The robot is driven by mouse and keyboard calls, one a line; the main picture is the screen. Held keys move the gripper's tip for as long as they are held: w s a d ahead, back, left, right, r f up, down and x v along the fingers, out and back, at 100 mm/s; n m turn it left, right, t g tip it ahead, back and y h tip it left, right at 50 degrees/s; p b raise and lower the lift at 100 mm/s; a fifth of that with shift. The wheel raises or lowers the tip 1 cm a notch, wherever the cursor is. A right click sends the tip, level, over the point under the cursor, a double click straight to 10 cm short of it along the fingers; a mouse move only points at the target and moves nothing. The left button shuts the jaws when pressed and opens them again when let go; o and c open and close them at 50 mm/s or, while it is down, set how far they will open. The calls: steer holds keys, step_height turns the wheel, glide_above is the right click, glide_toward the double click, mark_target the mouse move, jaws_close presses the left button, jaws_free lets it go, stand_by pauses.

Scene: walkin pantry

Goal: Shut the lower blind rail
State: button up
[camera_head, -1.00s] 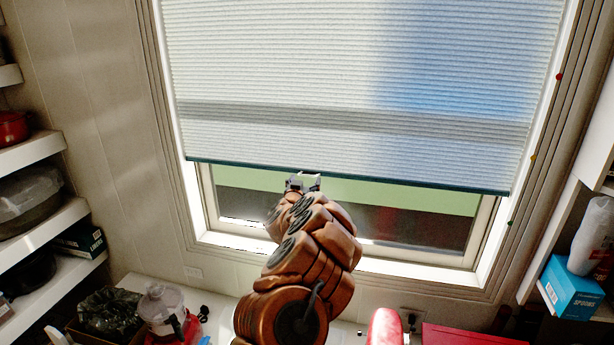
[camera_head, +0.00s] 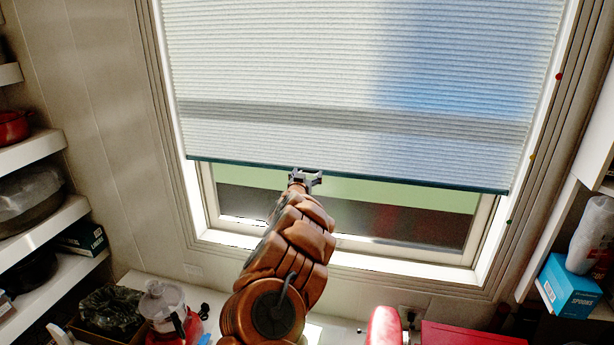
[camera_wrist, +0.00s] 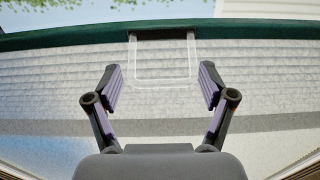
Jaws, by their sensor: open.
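The lower blind rail (camera_head: 420,184) is a dark green bar along the bottom edge of a pale pleated blind (camera_head: 300,80). It hangs partway down the window, with a gap below it. In the wrist view, the rail (camera_wrist: 60,38) crosses the top, and a clear loop-shaped tab (camera_wrist: 162,82) extends from its middle over the blind fabric. My gripper (camera_head: 307,178) is at the rail, left of its middle, in the head view. In the wrist view, my gripper (camera_wrist: 162,75) is open, with one finger on each side of the tab and visible space between.
The white window frame (camera_head: 360,258) surrounds the blind. White shelves (camera_head: 45,225) with pots stand at left; a blue box (camera_head: 568,287) sits on the right shelf. A clear-topped appliance (camera_head: 163,305) and a red box (camera_head: 470,335) are on the counter below.

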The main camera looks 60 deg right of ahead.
steer(key=shift+s, duration=0.1)
steer(key=c, duration=1.4)
